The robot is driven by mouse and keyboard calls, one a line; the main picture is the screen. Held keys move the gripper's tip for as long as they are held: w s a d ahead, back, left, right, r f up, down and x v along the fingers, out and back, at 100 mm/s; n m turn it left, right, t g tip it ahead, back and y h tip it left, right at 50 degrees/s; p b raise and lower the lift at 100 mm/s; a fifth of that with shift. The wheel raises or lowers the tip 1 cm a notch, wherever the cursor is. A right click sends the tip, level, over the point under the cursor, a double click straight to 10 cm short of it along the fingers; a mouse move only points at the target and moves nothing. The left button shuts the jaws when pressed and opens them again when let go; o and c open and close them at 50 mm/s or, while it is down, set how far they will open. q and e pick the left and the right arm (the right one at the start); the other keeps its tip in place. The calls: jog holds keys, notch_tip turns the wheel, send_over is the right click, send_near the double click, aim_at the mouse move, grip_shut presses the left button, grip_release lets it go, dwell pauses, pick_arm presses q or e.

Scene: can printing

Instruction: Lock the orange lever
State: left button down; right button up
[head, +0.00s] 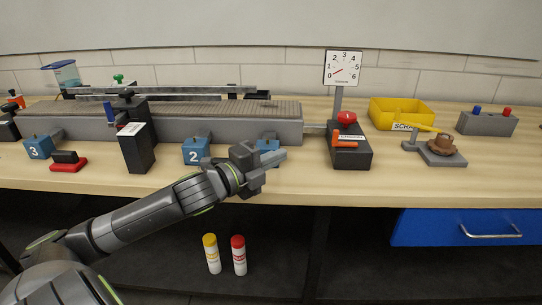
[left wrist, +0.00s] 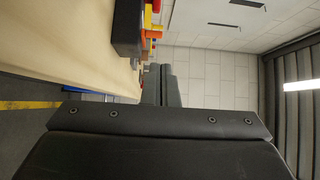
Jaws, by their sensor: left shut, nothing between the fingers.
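A small label sits by the lever, too small to read. My left gripper (head: 282,156) is shut and empty, to the left of the box and apart from it, over the table's front part. In the left wrist view my shut fingers (left wrist: 161,85) point toward the far wall, and an orange part, likely the lever (left wrist: 151,33), sticks out from a dark box (left wrist: 125,28). My right gripper is not in view.
A blue block (head: 268,144) stands just behind my left gripper, and block 2 (head: 196,151) is left of it. A gauge (head: 342,69) rises behind the control box. A yellow bin (head: 402,110) and a brown gear on a stand (head: 441,146) are to the right. Table front is clear.

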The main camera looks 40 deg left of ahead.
pick_arm(q)
jog(key=shift+s, duration=0.65)
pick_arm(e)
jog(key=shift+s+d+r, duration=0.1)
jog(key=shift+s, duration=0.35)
pick_arm(q)
jog(key=shift+a, duration=0.1)
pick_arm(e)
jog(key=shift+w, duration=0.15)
